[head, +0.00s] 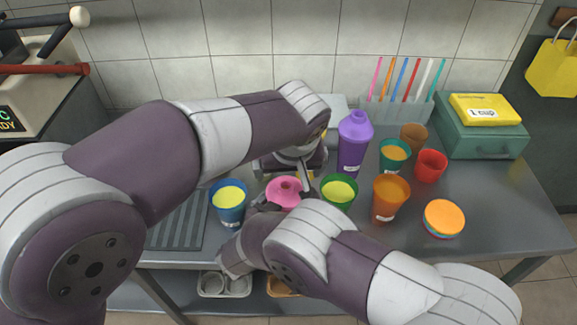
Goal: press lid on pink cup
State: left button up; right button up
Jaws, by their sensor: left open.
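The pink cup (284,194) stands near the front of the steel table, between the blue and green cups. A pink top with a raised middle shows on it; I cannot tell how tightly it sits. My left gripper (304,178) is open, pointing down just above and behind the right side of the pink cup, partly hidden by its own wrist. My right gripper (262,204) is at the front left of the pink cup, mostly hidden behind my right arm, so its jaw state is unclear. The lower part of the pink cup is hidden by my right arm.
A blue cup (229,203) and a green cup (339,192) flank it closely. A purple bottle (353,142), orange cup (389,198), red cup (431,166) and stacked round lids (444,217) stand to the right. A straw rack (397,112) is behind. The right front tabletop is clear.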

jog(key=v, duration=1.2)
jog(key=shift+r, duration=0.15)
jog(key=shift+s+a, duration=0.1)
